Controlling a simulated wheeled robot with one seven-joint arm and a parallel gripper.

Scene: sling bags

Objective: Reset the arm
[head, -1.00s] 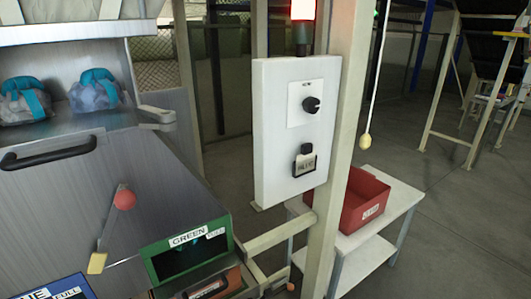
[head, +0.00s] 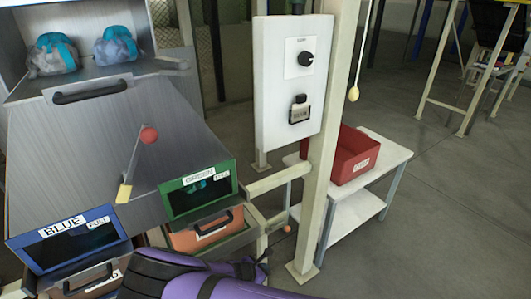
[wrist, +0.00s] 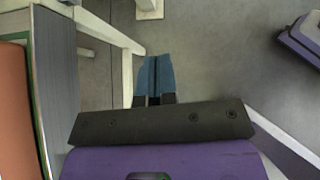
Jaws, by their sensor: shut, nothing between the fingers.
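My gripper (wrist: 153,80) shows in the wrist view with its two blue fingertips together and nothing between them. It is over the grey floor, beside a pale post or beam on its left. In the head view my purple arm lies low across the bottom middle, in front of the bins, and the gripper itself is not visible there.
A machine with a blue bin (head: 68,237) and a green bin (head: 198,190) stands at left. Two wrapped bags (head: 116,45) sit on its shelf. A white control panel (head: 292,80) hangs by a post. A red crate (head: 357,160) rests on a white table (head: 390,155).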

